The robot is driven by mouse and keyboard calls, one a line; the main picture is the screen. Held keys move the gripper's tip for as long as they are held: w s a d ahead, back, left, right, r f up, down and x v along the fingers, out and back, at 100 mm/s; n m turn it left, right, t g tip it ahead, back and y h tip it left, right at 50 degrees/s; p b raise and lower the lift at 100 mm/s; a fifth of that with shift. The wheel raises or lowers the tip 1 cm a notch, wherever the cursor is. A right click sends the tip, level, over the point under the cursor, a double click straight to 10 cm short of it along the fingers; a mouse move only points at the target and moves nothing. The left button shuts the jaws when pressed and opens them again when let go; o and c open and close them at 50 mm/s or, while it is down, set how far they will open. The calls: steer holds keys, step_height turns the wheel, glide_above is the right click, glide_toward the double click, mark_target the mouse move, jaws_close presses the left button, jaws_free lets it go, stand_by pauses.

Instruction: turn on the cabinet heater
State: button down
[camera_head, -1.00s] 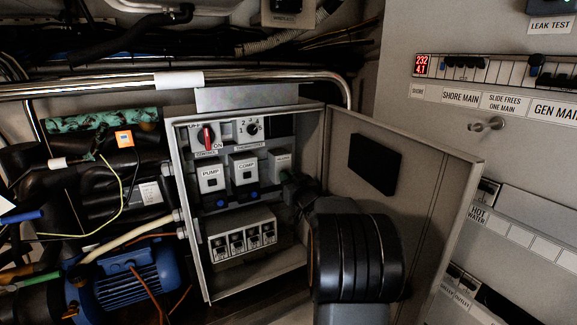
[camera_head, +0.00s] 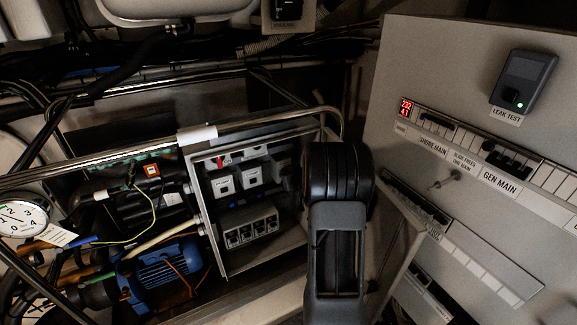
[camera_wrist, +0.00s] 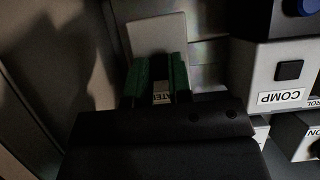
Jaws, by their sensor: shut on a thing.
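In the wrist view my gripper (camera_wrist: 160,78) has its two green fingers on either side of a part with a small, partly hidden label. The readable letters fit HEATER. The fingers are closed on this part, the heater switch (camera_wrist: 162,92), whose knob or button is mostly hidden. A pale plate or housing (camera_wrist: 157,32) shows beyond the fingertips. In the head view the open grey cabinet (camera_head: 207,232) stands left of my arm. My arm hides my fingers and most of the heater unit there.
The COMP unit (camera_wrist: 275,75) is close beside my gripper in the wrist view. The PUMP unit (camera_head: 222,184) is further left in the head view. A metal rail (camera_head: 110,158) crosses in front above the cabinet. A breaker panel (camera_head: 470,160) is at right.

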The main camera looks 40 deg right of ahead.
steer(key=shift+p, duration=0.55)
steer(key=c, duration=1)
jaws_free()
steer(key=shift+c, duration=0.2)
steer(key=d+v, duration=0.1)
steer(key=v, duration=0.6)
steer(key=shift+a+r+p, duration=0.25)
steer(key=shift+a+p, duration=0.15)
steer(key=shift+a, duration=0.1)
steer(key=shift+s+r+g, duration=0.1)
steer(key=shift+g, duration=0.2)
steer(key=s+a+r+g+h, duration=0.2)
steer(key=s+a+r+g, duration=0.15)
steer(key=a+r, duration=0.55)
steer(key=s+a+f+n+g+y+p, duration=0.1)
steer(key=s+a+g+y, duration=0.3)
steer(key=s+a, duration=1.1)
steer(key=shift+s+a+f+n+g, duration=0.25)
steer(key=shift+a+n+g, duration=0.2)
steer(key=shift+a, duration=0.65)
